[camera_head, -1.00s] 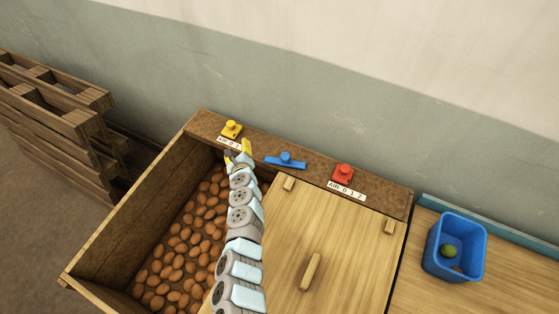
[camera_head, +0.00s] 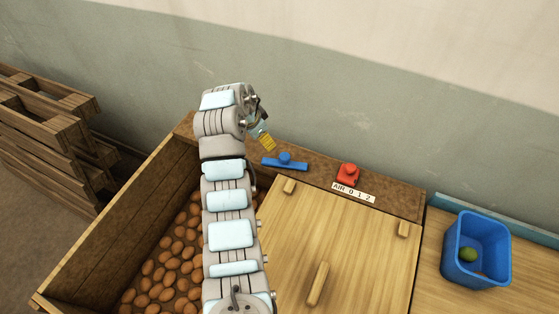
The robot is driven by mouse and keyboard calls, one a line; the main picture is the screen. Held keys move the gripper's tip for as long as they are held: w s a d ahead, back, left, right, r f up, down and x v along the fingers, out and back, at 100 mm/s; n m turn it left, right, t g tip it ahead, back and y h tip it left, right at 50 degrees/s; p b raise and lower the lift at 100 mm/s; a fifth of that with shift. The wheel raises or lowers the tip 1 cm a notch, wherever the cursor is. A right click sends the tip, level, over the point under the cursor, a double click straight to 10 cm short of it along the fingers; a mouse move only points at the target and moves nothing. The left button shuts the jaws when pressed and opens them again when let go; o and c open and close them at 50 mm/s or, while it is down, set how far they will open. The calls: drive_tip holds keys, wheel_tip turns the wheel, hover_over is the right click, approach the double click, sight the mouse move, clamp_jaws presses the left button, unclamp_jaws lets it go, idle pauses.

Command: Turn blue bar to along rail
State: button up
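The blue bar (camera_head: 284,162) with a round knob on top sits on the brown rail (camera_head: 322,173) at the back of the crate. It lies roughly along the rail, slightly skewed to it in the picture. The gripper appears clear of the bar.
A red knob (camera_head: 348,174) with an "AIR 0 1 2" label (camera_head: 354,192) sits right of the bar. A wooden lid (camera_head: 345,240) covers the crate's right part; brown round items (camera_head: 170,255) fill the left. A blue bin (camera_head: 477,250) holds a green fruit. Pallets (camera_head: 45,125) stand left.

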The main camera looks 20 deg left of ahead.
sight(284, 156)
drive_tip(key=shift+h, duration=0.6)
drive_tip(key=shift+d+r+b+x, duration=0.15)
drive_tip(key=shift+d+x, duration=0.35)
drive_tip(key=shift+x, duration=1.95)
drive_tip(key=shift+d+r+b+x, duration=0.1)
drive_tip(key=shift+d+x, duration=0.4)
drive_tip(key=shift+x, duration=1.95)
drive_tip(key=shift+d+r+b+x, duration=0.15)
drive_tip(key=shift+d+x, duration=0.3)
drive_tip(key=shift+x, duration=2)
drive_tip(key=shift+f, duration=0.15)
clamp_jaws()
